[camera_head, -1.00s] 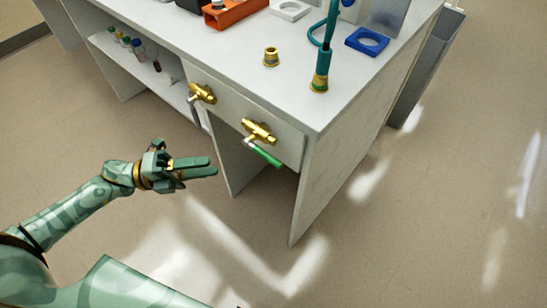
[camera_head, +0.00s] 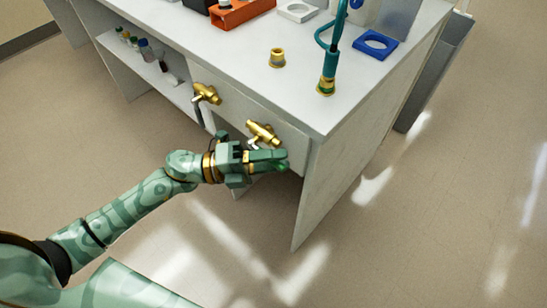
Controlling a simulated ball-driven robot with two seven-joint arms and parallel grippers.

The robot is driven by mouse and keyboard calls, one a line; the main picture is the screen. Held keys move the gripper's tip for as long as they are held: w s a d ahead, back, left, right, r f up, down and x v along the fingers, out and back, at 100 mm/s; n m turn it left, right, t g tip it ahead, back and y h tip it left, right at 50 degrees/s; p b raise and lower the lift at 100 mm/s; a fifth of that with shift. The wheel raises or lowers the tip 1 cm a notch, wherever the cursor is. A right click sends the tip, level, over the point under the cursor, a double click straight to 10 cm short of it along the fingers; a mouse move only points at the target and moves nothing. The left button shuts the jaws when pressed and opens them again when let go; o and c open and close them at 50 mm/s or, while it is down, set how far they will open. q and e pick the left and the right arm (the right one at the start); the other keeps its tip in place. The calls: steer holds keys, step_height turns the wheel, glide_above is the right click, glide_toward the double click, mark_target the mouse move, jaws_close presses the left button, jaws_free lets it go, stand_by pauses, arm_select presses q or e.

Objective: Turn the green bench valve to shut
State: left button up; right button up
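The green bench valve has a brass body (camera_head: 263,134) on the front panel of the white bench, at its right part. Its green handle (camera_head: 283,167) shows only as a small bit at the tips of my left gripper (camera_head: 280,160); the rest is hidden behind the fingers. My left gripper lies just below the brass body, its fingers pointing right along the handle. I cannot tell whether the fingers are closed on the handle. My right gripper is not in view.
A second brass valve (camera_head: 207,93) sits to the left on the same panel. A teal hose with a brass fitting (camera_head: 326,87), a brass socket (camera_head: 277,58) and a blue holder (camera_head: 375,44) are on the bench top (camera_head: 300,105). The floor at right is clear.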

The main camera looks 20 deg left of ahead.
arm_select(q)
jaws_close()
